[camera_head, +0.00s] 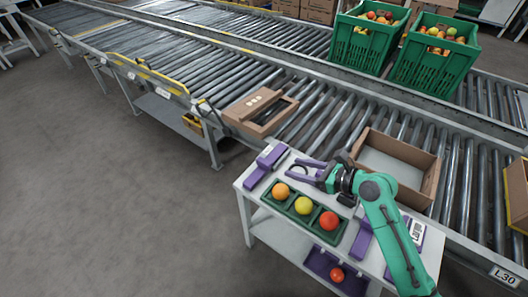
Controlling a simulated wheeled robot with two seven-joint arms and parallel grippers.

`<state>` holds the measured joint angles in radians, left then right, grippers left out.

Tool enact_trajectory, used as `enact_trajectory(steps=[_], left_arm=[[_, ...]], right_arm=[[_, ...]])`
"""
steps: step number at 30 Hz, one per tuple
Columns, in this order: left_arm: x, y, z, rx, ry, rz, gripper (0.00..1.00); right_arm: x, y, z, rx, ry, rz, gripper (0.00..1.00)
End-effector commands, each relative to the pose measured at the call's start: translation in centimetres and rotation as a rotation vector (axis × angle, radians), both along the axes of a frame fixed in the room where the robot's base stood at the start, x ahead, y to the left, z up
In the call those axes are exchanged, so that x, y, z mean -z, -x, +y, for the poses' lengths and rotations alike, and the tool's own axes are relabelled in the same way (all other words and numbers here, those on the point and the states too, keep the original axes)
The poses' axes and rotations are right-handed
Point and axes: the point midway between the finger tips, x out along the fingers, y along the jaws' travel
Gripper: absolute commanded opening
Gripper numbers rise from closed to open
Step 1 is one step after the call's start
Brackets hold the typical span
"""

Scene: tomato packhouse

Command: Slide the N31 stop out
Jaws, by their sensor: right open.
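I cannot make out a stop marked N31; no label reading N31 is legible. A small pale label (163,93) sits on the near side of the conveyor (297,128), below a yellow guard bar (150,72), but its text is too small to read. My right gripper (295,170) is open and empty, with purple fingers, above the back of the white table (247,212). It points left, towards a purple block (262,168) at the table's left edge. My left gripper is not in view.
A green tray (291,214) on the table holds an orange, a yellow and a red tomato. Cardboard boxes, one partly folded (259,127) and one open (433,172), sit on the rollers. Green crates (349,55) of tomatoes stand behind. The floor at left is clear.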

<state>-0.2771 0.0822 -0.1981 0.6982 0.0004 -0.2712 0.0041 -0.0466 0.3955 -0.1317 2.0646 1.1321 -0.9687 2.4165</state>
Motion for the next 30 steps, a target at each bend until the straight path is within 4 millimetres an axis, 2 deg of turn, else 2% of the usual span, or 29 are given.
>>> enact_trajectory(steps=[1,2,12,18,25,26,27,30], left_arm=[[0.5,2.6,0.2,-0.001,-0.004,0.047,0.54],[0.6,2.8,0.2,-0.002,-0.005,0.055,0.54],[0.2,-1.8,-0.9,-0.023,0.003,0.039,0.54],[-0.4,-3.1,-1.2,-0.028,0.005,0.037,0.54],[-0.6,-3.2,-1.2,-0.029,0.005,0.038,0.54],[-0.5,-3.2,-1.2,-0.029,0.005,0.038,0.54],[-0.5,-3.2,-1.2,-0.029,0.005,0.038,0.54],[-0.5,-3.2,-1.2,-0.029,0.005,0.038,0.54]], right_arm=[[0.5,-0.6,0.9,-0.002,-0.003,-0.001,0.55],[0.7,-0.9,1.4,-0.003,-0.001,-0.002,0.55],[4.3,-5.7,8.0,-0.003,0.002,-0.003,0.55],[5.1,-7.0,9.7,-0.002,0.004,-0.003,0.55],[5.0,-7.1,9.8,-0.001,0.005,-0.003,0.55],[5.0,-7.0,9.8,-0.001,0.005,-0.003,0.47],[5.0,-7.0,9.8,-0.001,0.005,-0.003,0.32],[5.0,-7.0,9.8,-0.001,0.005,-0.003,0.0]])
